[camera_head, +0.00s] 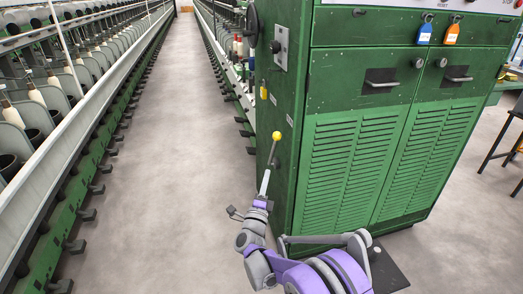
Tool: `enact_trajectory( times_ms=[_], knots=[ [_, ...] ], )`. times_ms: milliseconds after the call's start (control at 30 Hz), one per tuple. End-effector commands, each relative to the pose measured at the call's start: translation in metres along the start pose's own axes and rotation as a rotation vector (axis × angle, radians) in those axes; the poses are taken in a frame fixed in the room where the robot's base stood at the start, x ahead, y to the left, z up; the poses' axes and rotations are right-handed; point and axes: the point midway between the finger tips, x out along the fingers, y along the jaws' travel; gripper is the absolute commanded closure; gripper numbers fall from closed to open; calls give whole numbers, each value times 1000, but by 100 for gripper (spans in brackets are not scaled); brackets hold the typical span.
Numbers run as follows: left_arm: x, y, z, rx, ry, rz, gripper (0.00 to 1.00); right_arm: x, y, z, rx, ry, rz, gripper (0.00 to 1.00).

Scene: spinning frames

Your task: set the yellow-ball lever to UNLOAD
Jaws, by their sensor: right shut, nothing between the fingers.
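The lever's yellow ball (276,136) sits at the top of a thin metal rod on the narrow left side of the green cabinet (300,90). The rod runs down and slightly left from the ball, tilted a little from upright. My right gripper (265,177) is just below the ball, close to the lower part of the rod, with its fingers pointing up. It is shut and empty. I cannot tell whether its fingertips touch the rod. Any UNLOAD marking is too small to read. My left gripper is not in view.
Small labels (290,120) and a yellow padlock-like piece (263,90) are on the cabinet side above the lever. Blue (425,30) and orange (452,31) tags hang on the cabinet front. The aisle floor (180,180) left of the cabinet is clear, up to the spinning frame (75,170).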

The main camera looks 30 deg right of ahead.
Motion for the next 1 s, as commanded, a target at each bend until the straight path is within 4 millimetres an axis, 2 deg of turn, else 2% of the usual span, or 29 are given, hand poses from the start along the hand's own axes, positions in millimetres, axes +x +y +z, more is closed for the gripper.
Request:
enact_trajectory(
  times_ms=[367,500,667,1000],
  knots=[
    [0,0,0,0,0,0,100,1,1,-2,6,8,-4,100],
    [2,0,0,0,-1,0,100,8,2,-2,5,8,-4,100],
    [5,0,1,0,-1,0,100,34,2,-3,3,9,-4,100],
    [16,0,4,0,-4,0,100,106,2,-3,3,8,-3,100]
  ],
)
